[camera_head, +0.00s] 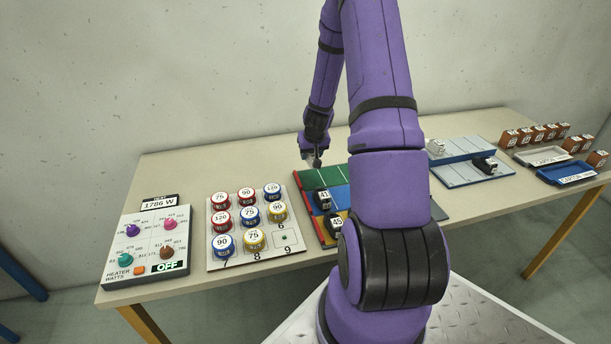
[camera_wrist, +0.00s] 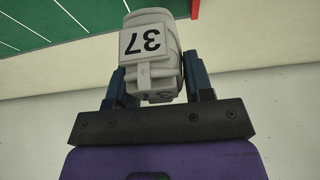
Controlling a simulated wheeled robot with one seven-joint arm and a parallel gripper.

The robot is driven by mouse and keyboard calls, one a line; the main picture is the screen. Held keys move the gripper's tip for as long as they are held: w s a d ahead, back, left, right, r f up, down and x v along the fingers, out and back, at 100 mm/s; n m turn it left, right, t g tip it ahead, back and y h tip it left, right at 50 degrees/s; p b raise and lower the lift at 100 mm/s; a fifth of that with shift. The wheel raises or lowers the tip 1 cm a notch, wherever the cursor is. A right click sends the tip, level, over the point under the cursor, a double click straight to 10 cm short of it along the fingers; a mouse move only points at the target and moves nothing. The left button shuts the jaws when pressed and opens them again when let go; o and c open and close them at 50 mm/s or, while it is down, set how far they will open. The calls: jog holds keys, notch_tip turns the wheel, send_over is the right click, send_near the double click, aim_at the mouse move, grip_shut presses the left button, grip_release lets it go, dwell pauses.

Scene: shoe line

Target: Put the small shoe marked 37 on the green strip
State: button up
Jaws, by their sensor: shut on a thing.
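My gripper (camera_wrist: 152,85) is shut on a small white shoe marked 37 (camera_wrist: 152,40), seen upside down in the wrist view. In the head view my gripper (camera_head: 314,162) is at the far left corner of the green strip (camera_head: 325,177); the shoe is hard to make out there. The green strip with white lines also shows at the top left of the wrist view (camera_wrist: 50,22). The wrist view shows table surface and wall behind the shoe. Whether the shoe touches anything below cannot be told.
A board of round tins (camera_head: 285,238) and a heater panel (camera_head: 125,250) lie left. Pale and blue racks (camera_head: 455,177), trays (camera_head: 540,157) and brown boxes stand right. My arm hides the middle.

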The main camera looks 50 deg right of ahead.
aim_at(309, 177)
jog(key=shift+f, duration=4.1)
jog(key=shift+f, duration=0.1)
jog(key=o, duration=0.7)
jog(key=shift+c, duration=0.2)
